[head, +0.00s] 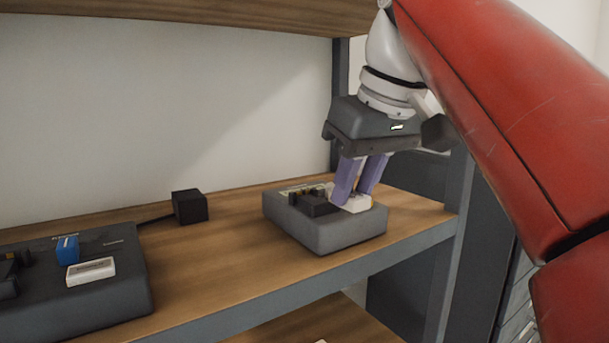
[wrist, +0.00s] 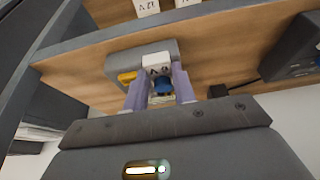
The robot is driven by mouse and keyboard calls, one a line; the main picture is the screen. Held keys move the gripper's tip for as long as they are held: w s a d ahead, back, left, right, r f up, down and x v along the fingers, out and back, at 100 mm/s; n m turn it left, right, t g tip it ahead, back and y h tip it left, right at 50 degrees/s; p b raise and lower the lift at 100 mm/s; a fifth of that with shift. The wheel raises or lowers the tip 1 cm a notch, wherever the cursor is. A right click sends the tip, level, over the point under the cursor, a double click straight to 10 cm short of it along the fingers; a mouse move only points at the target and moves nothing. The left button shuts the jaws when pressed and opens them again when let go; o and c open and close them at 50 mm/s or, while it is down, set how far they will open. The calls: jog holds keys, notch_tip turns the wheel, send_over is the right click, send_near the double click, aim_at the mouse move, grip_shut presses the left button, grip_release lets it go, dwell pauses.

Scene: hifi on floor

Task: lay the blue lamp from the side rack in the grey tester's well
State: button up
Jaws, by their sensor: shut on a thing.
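My gripper (head: 358,196) has purple fingers and reaches down at the right end of a small grey box (head: 325,237), which seems to be the side rack. In the wrist view, my gripper (wrist: 160,95) is shut on the blue lamp (wrist: 163,85), beside a white marked block (wrist: 157,62). The fingers hide the lamp in the head view. I cannot tell whether the lamp still touches the rack. The larger dark grey device (head: 110,290) at the left, seemingly the tester, carries an upright blue piece (head: 67,250) and a white labelled block (head: 91,271). Its well is not clear.
A black cube (head: 190,207) with a cable stands on the wooden shelf between the two boxes. A yellow piece (wrist: 127,77) sits on the rack. An upper shelf (head: 200,14) hangs overhead and a post stands at the right. Bare shelf (head: 215,265) lies between the boxes.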

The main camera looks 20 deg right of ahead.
aim_at(311, 199)
jog(key=w, duration=0.1)
jog(key=w+a, duration=0.1)
jog(key=w, duration=0.2)
jog(key=shift+w+a, duration=0.25)
jog(key=shift+w, duration=0.15)
jog(key=w, duration=0.1)
jog(key=w+a+p, duration=0.1)
jog(key=shift+w+r, duration=0.1)
jog(key=shift+w, duration=0.3)
jog(key=shift+w+f+b, duration=0.2)
jog(key=shift+f+b, duration=0.2)
jog(key=shift+f, duration=0.3)
jog(key=shift+s+f, duration=0.15)
jog(key=shift+f, duration=0.05)
jog(key=o, duration=1)
jog(key=shift+o, duration=0.2)
